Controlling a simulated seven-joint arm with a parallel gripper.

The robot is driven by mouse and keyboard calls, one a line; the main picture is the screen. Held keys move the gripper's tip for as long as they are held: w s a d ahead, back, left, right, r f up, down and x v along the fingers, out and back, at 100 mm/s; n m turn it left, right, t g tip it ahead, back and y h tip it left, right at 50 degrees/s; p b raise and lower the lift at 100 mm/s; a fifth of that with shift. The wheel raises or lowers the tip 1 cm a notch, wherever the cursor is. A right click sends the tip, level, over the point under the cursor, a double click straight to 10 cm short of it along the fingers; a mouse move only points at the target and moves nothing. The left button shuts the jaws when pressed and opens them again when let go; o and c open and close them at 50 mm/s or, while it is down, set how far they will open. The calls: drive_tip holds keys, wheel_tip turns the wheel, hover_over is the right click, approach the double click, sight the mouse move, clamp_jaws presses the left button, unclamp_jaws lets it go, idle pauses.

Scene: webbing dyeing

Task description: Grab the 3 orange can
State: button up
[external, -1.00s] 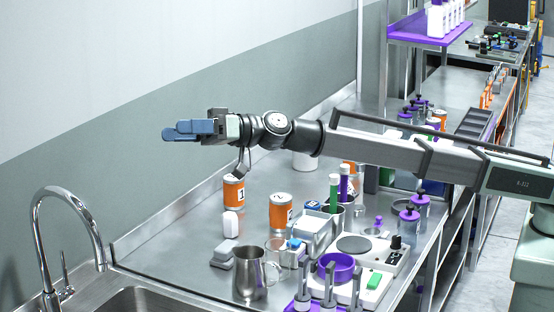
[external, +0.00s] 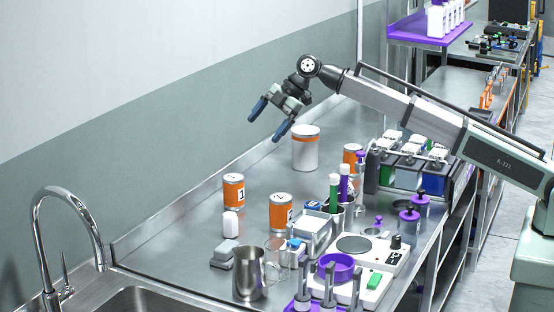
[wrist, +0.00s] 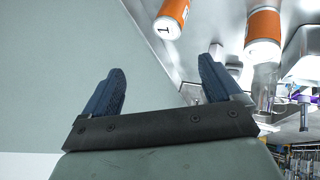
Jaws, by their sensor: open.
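My gripper (external: 265,128) is open and empty, raised over the back of the steel counter, with its blue fingers pointing down and left. It also shows in the wrist view (wrist: 161,68). An orange can (external: 352,153) stands to its right, partly hidden behind the tubes; its number is not readable. An orange can marked 1 (external: 233,190) stands below my gripper and also shows in the wrist view (wrist: 172,17). Another orange can (external: 281,214), whose label looks like a 2, stands nearer the front. A second orange can (wrist: 262,32) shows in the wrist view, its number not visible.
A white jar with an orange band (external: 305,150) stands between my gripper and the partly hidden can. Green and purple tubes (external: 334,190), a metal pitcher (external: 249,275) and a white scale (external: 352,246) crowd the front. Counter left of can 1 is clear.

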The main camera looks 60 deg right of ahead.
drive_tip(key=s+d+f+g+h, duration=0.1)
drive_tip(key=s+d+h, duration=0.15)
drive_tip(key=d, duration=0.65)
drive_tip(key=s+d+f+g+h, duration=0.1)
drive_tip(key=s+d+f, duration=0.15)
drive_tip(key=d, duration=0.55)
drive_tip(key=n+g+h, duration=0.1)
drive_tip(key=g, duration=0.3)
hover_over(353, 146)
wheel_tip(353, 146, down, 8)
drive_tip(key=shift+w+f, duration=0.1)
drive_tip(key=shift+f, duration=2.75)
drive_tip(key=c, duration=1.4)
